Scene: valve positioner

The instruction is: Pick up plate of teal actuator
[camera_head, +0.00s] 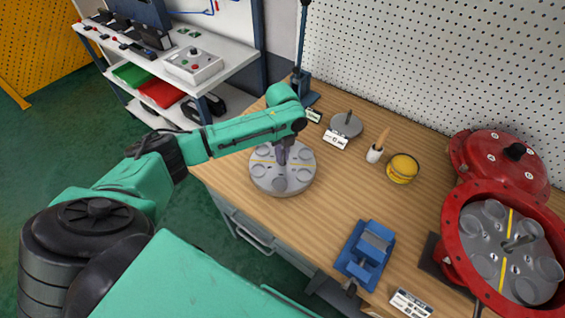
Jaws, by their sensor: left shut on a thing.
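A round grey plate (268,182) with several circular recesses and a yellow stripe is at the left part of the wooden workbench. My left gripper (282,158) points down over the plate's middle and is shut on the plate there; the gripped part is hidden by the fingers. I cannot tell whether the plate touches the bench or is slightly raised. No teal actuator shows; the open actuator housing (451,222) at the right is red and holds a similar grey plate (529,287) with yellow stripes. My right gripper is not in view.
A smaller grey disc (346,124) with a stem and label cards stand behind. A white cup with a brush (375,154), a yellow round item (402,168), a blue vise (366,252) and a red cover (500,160) are on the bench (325,205). Its middle is clear.

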